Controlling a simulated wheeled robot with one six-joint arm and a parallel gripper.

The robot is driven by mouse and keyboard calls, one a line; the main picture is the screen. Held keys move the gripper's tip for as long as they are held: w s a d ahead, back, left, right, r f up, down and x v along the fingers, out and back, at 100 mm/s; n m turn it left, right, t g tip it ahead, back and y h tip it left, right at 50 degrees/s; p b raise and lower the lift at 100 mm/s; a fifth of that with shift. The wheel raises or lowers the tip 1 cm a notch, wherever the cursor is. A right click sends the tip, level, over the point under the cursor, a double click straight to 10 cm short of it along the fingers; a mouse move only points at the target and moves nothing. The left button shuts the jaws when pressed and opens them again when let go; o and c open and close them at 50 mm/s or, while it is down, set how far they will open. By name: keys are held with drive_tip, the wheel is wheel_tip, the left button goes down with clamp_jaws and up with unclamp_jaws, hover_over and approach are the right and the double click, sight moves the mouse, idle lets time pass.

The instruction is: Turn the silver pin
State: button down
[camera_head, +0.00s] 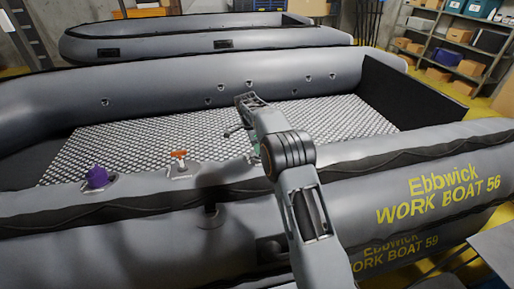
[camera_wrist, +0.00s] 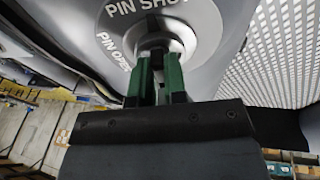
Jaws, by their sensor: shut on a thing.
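In the wrist view, a round silver-grey plate (camera_wrist: 200,38) bears the words "PIN SHU…" and "PIN OPE…", partly cut off. My gripper (camera_wrist: 157,65), with two green fingers, is shut at the middle of this plate on the silver pin. The pin is mostly hidden between the fingertips, so its angle cannot be told. In the head view my arm hides most of the gripper and the pin, on the near tube of the front boat (camera_head: 340,150).
On the same tube stand a purple knob (camera_head: 97,176) and an orange handle (camera_head: 179,156), both left of my arm. A second grey boat (camera_head: 190,40) lies behind. Shelves with boxes (camera_head: 460,35) stand at the back right. The patterned boat floor (camera_head: 330,118) is clear.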

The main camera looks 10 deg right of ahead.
drive_tip(key=c, duration=1.2)
unclamp_jaws()
drive_tip(key=shift+o, duration=0.2)
drive_tip(key=shift+r, duration=0.1)
drive_tip(key=p+v, duration=0.2)
drive_tip(key=v, duration=0.9)
drive_tip(key=shift+w+r, duration=0.15)
drive_tip(key=shift+r, duration=0.15)
drive_tip(key=shift+a, duration=0.15)
